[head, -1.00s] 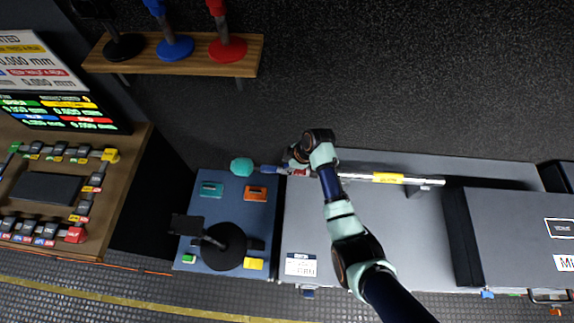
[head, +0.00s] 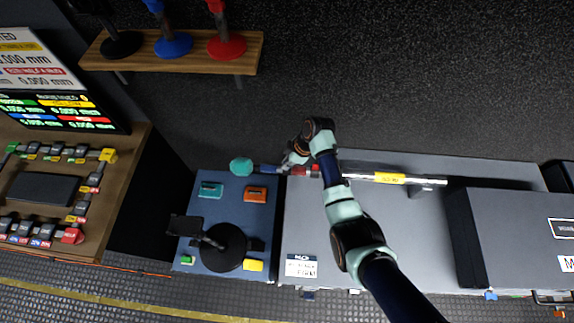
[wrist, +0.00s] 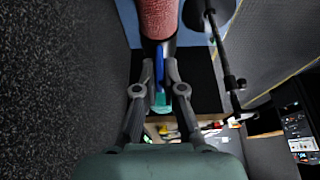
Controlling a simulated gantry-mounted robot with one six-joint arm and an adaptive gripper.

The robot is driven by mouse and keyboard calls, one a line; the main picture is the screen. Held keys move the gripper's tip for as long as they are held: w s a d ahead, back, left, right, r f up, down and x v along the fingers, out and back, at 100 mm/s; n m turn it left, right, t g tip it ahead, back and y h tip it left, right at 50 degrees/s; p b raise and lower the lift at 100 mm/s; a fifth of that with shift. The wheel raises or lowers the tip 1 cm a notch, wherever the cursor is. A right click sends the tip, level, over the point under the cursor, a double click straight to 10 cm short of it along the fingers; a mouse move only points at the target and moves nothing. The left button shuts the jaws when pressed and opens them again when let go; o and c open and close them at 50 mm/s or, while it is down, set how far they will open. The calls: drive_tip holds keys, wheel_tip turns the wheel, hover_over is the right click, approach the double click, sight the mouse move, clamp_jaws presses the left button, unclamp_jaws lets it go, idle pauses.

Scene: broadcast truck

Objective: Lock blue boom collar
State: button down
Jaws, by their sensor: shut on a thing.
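The boom lies level along the grey bench, with a silver tube (head: 360,177), a yellow collar (head: 389,178), a red section (head: 302,170), a blue section (head: 268,169) and a teal tip (head: 241,167). My gripper (head: 287,165) is at the boom where red meets blue and partly hides it. In the wrist view my gripper (wrist: 167,73) has its fingers on either side of a narrow blue part (wrist: 158,66), shut on the blue collar. The red textured section (wrist: 158,18) is above it there, and teal (wrist: 160,98) shows between the fingers.
A blue panel (head: 225,190) with teal, orange, green and yellow blocks and a black round stand (head: 223,246) lies below the boom's tip. A grey case (head: 520,235) stands at right. A wooden shelf (head: 190,62) holds three stands at the back.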

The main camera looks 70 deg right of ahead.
drive_tip(key=c, duration=1.3)
unclamp_jaws()
drive_tip(key=v, duration=1.2)
drive_tip(key=shift+w, duration=0.1)
